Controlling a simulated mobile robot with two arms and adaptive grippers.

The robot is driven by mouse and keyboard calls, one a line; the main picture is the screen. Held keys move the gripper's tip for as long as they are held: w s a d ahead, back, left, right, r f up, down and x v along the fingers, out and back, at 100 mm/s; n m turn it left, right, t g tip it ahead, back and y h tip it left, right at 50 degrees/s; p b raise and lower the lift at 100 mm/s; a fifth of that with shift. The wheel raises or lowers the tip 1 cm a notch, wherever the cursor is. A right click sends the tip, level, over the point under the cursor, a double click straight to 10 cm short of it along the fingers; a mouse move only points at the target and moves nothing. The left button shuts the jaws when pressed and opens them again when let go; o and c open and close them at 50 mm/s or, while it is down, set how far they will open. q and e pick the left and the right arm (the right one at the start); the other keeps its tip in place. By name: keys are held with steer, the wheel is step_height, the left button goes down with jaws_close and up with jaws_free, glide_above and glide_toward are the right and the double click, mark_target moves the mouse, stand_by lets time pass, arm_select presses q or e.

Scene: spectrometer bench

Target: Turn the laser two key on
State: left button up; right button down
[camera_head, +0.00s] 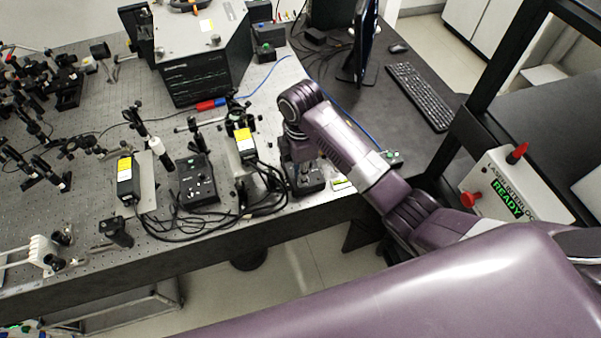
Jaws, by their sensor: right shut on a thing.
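My right gripper (304,166) points down onto a black controller box (314,186) near the front edge of the optical bench. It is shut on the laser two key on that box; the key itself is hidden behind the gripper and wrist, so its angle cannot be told. A similar black controller box (197,190) with small knobs stands to the left. A laser head with a yellow label (245,143) sits between the boxes, and another laser head (126,180) stands further left. My left gripper is out of view.
Black cables (232,207) loop between the two boxes. A keyboard (421,96) and monitor (366,40) stand at the back right. A white interlock box (506,190) reading READY has a red button and red lamp. Optics mounts crowd the bench (60,215) at left.

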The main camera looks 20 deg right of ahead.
steer(key=shift+m, duration=0.3)
steer(key=m, duration=0.3)
steer(key=shift+m, duration=0.4)
steer(key=m, duration=0.9)
steer(key=shift+m, duration=2.2)
steer(key=c, duration=1.8)
jaws_free()
steer(key=shift+c, duration=0.2)
